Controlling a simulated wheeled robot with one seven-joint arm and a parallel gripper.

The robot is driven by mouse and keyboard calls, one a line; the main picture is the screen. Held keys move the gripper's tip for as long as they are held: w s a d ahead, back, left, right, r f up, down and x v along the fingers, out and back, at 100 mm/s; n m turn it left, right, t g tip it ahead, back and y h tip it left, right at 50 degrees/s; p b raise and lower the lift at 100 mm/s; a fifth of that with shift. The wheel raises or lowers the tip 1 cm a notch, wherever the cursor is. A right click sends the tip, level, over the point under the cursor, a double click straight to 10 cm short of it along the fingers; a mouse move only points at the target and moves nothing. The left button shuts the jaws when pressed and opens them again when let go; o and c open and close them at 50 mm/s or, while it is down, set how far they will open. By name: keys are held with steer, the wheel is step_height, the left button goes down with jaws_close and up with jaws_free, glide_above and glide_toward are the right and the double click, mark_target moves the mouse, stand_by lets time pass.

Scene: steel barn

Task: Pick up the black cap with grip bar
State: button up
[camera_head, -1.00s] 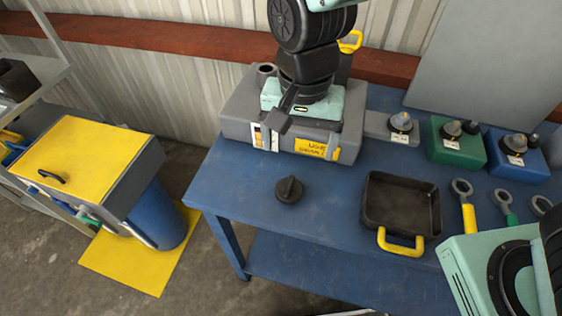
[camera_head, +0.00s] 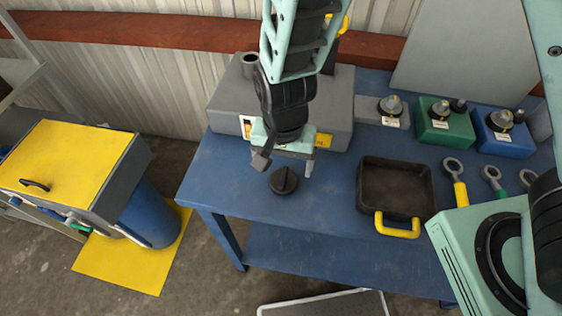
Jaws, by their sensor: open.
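The black cap with grip bar (camera_head: 284,182) is a round dark disc with a raised bar across its top. It lies on the blue table (camera_head: 225,180), left of the black tray. My gripper (camera_head: 284,166) hangs just behind and above the cap in the picture, its two fingers apart and pointing down. The exact height of the fingertips over the table is hard to tell.
A grey case (camera_head: 225,103) stands behind my gripper. A black tray with a yellow handle (camera_head: 397,225) is to the right, with wrenches (camera_head: 455,183) beyond it. Grey, green (camera_head: 447,126) and blue boxes line the back right. The table left of the cap is clear.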

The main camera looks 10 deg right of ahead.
mark_target(284, 176)
steer(key=shift+s+f+p, duration=0.1)
steer(key=shift+f+p, duration=0.3)
steer(key=shift+f, duration=2.25)
steer(key=c, duration=1.1)
